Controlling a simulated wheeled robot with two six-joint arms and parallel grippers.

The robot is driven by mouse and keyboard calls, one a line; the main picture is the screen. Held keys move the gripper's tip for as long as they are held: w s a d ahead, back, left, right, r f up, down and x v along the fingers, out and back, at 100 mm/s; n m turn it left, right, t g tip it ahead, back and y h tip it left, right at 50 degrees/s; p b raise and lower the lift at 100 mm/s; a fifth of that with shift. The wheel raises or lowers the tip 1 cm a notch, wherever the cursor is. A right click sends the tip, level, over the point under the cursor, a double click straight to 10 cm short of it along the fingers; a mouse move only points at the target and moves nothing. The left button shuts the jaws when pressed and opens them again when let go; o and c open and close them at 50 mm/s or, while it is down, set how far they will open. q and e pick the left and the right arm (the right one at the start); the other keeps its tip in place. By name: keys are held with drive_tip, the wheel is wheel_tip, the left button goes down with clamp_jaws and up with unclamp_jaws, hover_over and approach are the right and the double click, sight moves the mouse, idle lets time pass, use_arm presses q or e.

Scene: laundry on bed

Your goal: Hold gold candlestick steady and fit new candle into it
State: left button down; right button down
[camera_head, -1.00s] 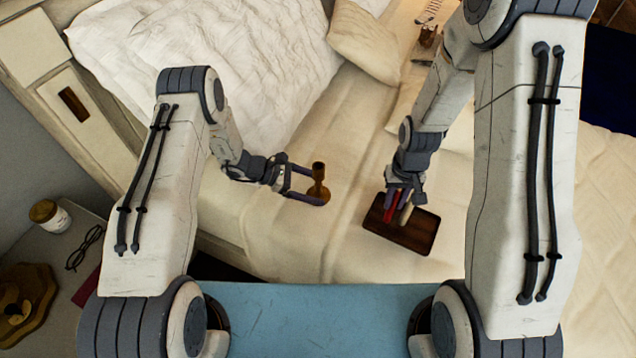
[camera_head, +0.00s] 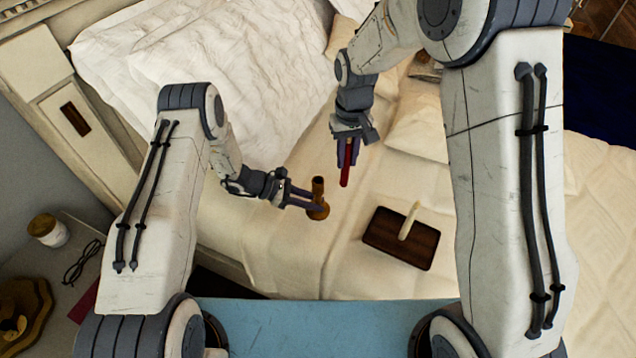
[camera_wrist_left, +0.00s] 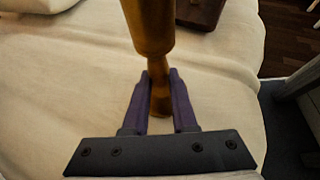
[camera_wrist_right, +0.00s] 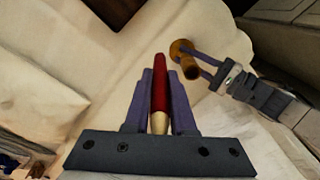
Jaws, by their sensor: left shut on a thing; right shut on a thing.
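A dark brown tray (camera_head: 385,228) lies on the bed to the right, with a cream candle (camera_head: 409,221) on it. Pillows (camera_head: 200,90) lie at the back. A nightstand at the left bears glasses (camera_head: 82,262) and a jar (camera_head: 47,229).

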drive_tip(key=a+r+n, duration=0.1)
drive_tip(key=a+r, duration=0.5)
drive_tip(key=r, duration=0.1)
wheel_tip(320, 180, down, 10)
drive_tip(key=shift+w+a+r, duration=0.2)
drive_tip(key=shift+a+r, duration=0.05)
drive_tip(key=shift+a, duration=0.05)
drive_tip(key=shift+f, duration=0.1)
drive_tip(key=c, duration=0.8)
unclamp_jaws()
drive_tip(key=shift+o, duration=0.2)
